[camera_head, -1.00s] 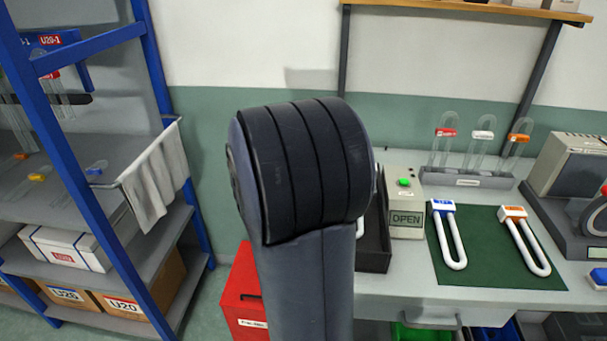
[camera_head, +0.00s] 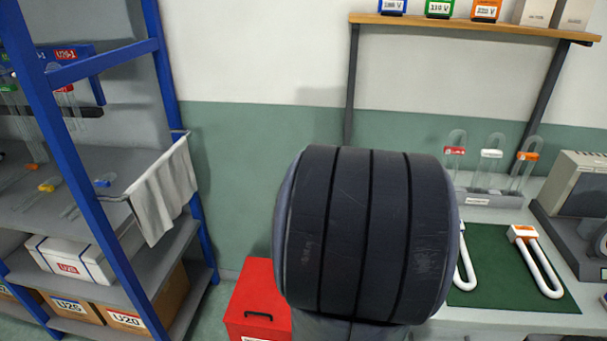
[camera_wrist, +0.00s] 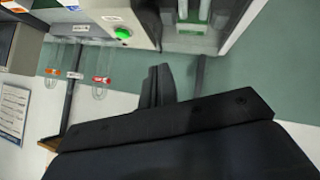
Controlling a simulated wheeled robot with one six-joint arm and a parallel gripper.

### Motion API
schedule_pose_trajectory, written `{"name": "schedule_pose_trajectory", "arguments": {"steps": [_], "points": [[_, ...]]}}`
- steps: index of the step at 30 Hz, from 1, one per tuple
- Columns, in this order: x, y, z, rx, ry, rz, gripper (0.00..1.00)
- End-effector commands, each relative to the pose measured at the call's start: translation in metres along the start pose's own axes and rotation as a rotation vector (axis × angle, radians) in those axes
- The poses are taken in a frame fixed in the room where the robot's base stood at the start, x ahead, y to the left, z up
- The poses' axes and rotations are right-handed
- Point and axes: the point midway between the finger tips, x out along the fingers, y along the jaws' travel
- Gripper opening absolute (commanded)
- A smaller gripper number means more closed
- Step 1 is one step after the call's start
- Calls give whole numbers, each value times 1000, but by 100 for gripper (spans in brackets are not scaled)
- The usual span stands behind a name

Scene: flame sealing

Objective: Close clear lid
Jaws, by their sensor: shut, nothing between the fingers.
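My gripper (camera_wrist: 158,82) shows in the wrist view as two dark fingers close together, empty. Beyond it is a pale control box with a round green button (camera_wrist: 122,33). To the right of the button is a pale-framed part (camera_wrist: 200,25) with pale upright bars and green behind it. I cannot tell whether this is the clear lid. In the head view my arm covers the place of the control box, and neither the lid nor my gripper can be made out there.
A tube rack (camera_head: 490,198) with several capped tubes stands on the bench. A green mat (camera_head: 500,282) holds white U-shaped tubes. A grey machine (camera_head: 580,205) is at right. A red box (camera_head: 258,305) is on the floor beside a blue-framed shelf (camera_head: 165,110) with a hanging cloth (camera_head: 165,190).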

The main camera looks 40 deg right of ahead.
Motion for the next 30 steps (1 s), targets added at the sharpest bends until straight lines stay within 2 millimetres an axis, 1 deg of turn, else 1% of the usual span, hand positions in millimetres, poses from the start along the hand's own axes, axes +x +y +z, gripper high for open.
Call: {"name": "schedule_pose_trajectory", "arguments": {"steps": [4, 11, 21, 30], "points": [[6, 6, 7, 53, -2, -44, 0], [18, 9, 19, 46, -2, -46, 0], [39, 10, 41, 46, -2, -46, 0], [46, 8, 48, 46, -2, -46, 0]]}}
